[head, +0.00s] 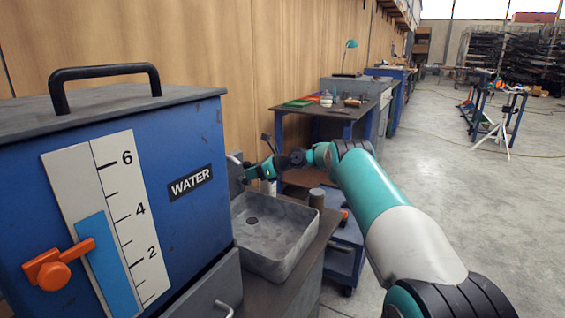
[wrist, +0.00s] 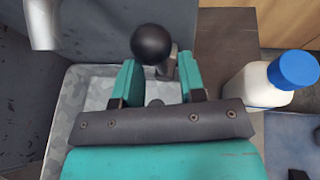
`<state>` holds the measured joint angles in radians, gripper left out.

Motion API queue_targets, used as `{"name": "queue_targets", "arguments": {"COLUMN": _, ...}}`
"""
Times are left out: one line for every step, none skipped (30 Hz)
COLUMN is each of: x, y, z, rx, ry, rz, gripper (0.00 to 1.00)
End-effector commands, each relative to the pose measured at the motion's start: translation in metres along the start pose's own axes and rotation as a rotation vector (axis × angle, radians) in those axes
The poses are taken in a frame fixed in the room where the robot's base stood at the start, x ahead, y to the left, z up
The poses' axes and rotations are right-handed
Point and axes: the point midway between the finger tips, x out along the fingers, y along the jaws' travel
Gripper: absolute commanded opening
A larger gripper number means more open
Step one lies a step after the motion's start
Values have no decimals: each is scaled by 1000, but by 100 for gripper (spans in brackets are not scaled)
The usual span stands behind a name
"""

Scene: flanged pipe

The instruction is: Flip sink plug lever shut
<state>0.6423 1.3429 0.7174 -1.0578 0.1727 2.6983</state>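The lever shows in the wrist view as a black ball knob (wrist: 152,44) on a short metal stem. It stands at the far side of the grey sink (wrist: 100,92), in line with the gap between my fingers. My gripper (wrist: 158,78) is open, with one teal finger on each side of the knob and stem. I cannot tell whether either finger touches them. In the head view my arm reaches over the back of the sink (head: 290,262), whose drain hole is visible. The lever is hard to make out there.
A blue water tank (head: 205,215) with an orange handle (head: 55,270) stands left of the sink. A white bottle with a blue cap (wrist: 270,85) is close to the right of my gripper. A metal spout (wrist: 42,22) is at upper left.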

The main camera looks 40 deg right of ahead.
Motion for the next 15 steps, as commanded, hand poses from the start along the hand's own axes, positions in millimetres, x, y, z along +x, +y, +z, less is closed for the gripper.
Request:
{"name": "queue_targets", "arguments": {"x": -10, "y": 1, "z": 4, "rx": 3, "ry": 0, "rz": 0, "gripper": 38}}
{"name": "queue_targets", "arguments": {"x": -18, "y": 0, "z": 3, "rx": 2, "ry": 0, "rz": -1, "gripper": 38}}
{"name": "queue_targets", "arguments": {"x": -28, "y": 0, "z": 3, "rx": 3, "ry": 0, "rz": -2, "gripper": 38}}
{"name": "queue_targets", "arguments": {"x": -35, "y": 0, "z": 3, "rx": 1, "ry": -1, "rz": -2, "gripper": 38}}
{"name": "queue_targets", "arguments": {"x": -43, "y": 0, "z": 3, "rx": 3, "ry": -1, "rz": -3, "gripper": 38}}
{"name": "queue_targets", "arguments": {"x": -54, "y": 0, "z": 3, "rx": 1, "ry": -2, "rz": -2, "gripper": 38}}
{"name": "queue_targets", "arguments": {"x": -62, "y": 0, "z": 3, "rx": 2, "ry": -2, "rz": -2, "gripper": 38}}
{"name": "queue_targets", "arguments": {"x": -70, "y": 0, "z": 3, "rx": 1, "ry": -2, "rz": -2, "gripper": 38}}
{"name": "queue_targets", "arguments": {"x": -80, "y": 0, "z": 2, "rx": 1, "ry": -2, "rz": -1, "gripper": 38}}
{"name": "queue_targets", "arguments": {"x": -87, "y": 0, "z": 2, "rx": 0, "ry": -2, "rz": -1, "gripper": 38}}
{"name": "queue_targets", "arguments": {"x": -94, "y": 1, "z": 3, "rx": 0, "ry": -2, "rz": -1, "gripper": 38}}
{"name": "queue_targets", "arguments": {"x": -103, "y": 0, "z": 2, "rx": 0, "ry": -3, "rz": -1, "gripper": 38}}
{"name": "queue_targets", "arguments": {"x": -110, "y": 1, "z": 3, "rx": -1, "ry": -3, "rz": 0, "gripper": 38}}
{"name": "queue_targets", "arguments": {"x": -115, "y": 1, "z": 2, "rx": -1, "ry": -3, "rz": 0, "gripper": 38}}
{"name": "queue_targets", "arguments": {"x": -123, "y": 1, "z": 2, "rx": 0, "ry": -3, "rz": 0, "gripper": 38}}
